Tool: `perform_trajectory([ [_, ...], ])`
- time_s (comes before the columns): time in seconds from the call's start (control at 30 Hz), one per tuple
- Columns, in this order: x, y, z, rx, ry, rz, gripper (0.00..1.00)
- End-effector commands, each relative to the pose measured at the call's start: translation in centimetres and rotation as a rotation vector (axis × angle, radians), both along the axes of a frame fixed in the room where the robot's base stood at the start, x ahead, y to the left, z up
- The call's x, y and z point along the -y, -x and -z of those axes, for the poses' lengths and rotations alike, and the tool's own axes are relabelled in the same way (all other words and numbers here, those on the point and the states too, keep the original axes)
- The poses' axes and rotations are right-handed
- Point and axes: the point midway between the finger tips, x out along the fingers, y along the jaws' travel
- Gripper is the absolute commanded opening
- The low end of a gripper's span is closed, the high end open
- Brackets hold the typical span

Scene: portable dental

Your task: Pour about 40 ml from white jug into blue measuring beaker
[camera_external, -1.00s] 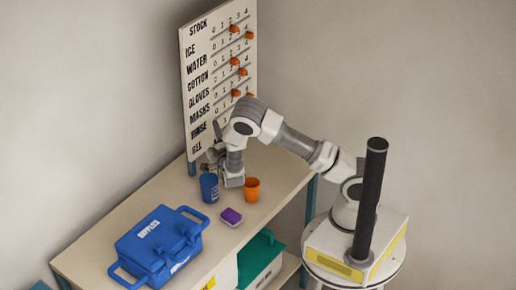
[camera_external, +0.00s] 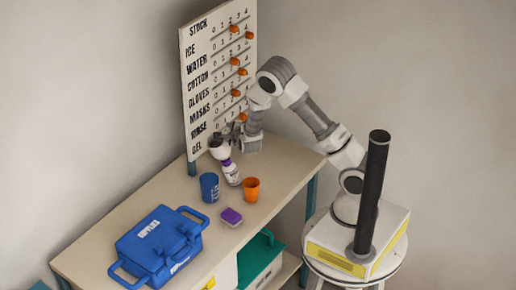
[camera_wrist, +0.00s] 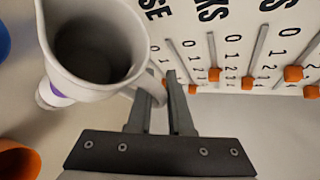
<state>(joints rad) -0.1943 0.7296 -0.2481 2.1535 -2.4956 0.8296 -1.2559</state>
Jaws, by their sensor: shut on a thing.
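The white jug (camera_external: 218,149) is held up above the table, behind the blue measuring beaker (camera_external: 209,187). My gripper (camera_external: 240,140) is to the right of the jug and shut on its handle. In the wrist view the jug (camera_wrist: 95,50) looks roughly upright, its spout toward the upper left. Its inside is grey, and I cannot tell the liquid level. The fingers (camera_wrist: 160,105) close around the handle. The beaker stands upright on the table, and only a sliver of it (camera_wrist: 3,40) shows at the wrist view's left edge. I cannot see its contents.
A white bottle with a purple band (camera_external: 231,174) stands below the jug. An orange cup (camera_external: 251,189) and a purple sponge-like block (camera_external: 231,216) are near the beaker. A blue supply case (camera_external: 155,245) is at front left. A stock board (camera_external: 205,85) rises behind.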

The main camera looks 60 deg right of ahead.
Motion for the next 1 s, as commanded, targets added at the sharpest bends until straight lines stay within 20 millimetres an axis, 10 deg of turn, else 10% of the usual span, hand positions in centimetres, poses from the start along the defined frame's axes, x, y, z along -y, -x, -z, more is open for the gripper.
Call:
perform_trajectory([
  [1.0, 3.5, -0.5, 1.5, 0.012, -0.465, 0.007, 0.00],
])
